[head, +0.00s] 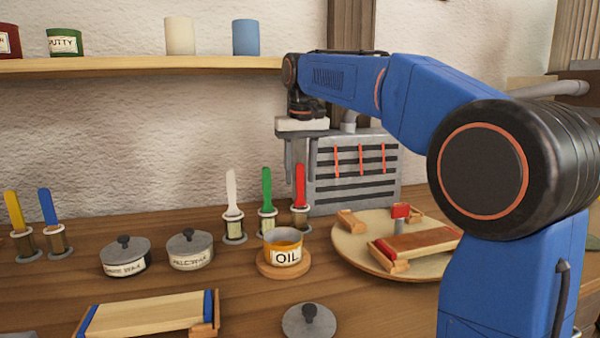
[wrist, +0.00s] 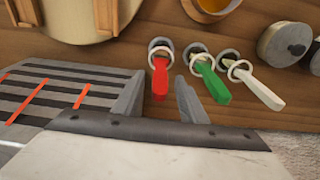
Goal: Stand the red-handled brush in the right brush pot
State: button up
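The red-handled brush (head: 300,186) stands upright in the rightmost brush pot (head: 301,217) of a row of three in the head view. It also shows in the wrist view (wrist: 160,76), with a white ring around it at the pot (wrist: 160,48). My gripper (head: 300,178) is over this brush, pointing down. Its fingers (wrist: 158,82) are apart, with the top of the red handle between them and a visible gap on each side. A green-handled brush (head: 266,188) and a white-handled brush (head: 232,192) stand in the pots to the left.
A grey slotted rack (head: 355,190) stands close behind and right of my gripper. A round board (head: 350,243) with wooden pieces lies right. An oil pot (head: 283,252) and lidded tins (head: 190,252) stand in front. Yellow (head: 14,212) and blue (head: 47,207) brushes stand far left.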

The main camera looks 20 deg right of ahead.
jog(key=shift+r, duration=0.1)
notch_tip(320, 180, up, 17)
jog(key=s, duration=0.2)
dwell(0.5)
jog(key=shift+s, duration=0.15)
dwell(0.6)
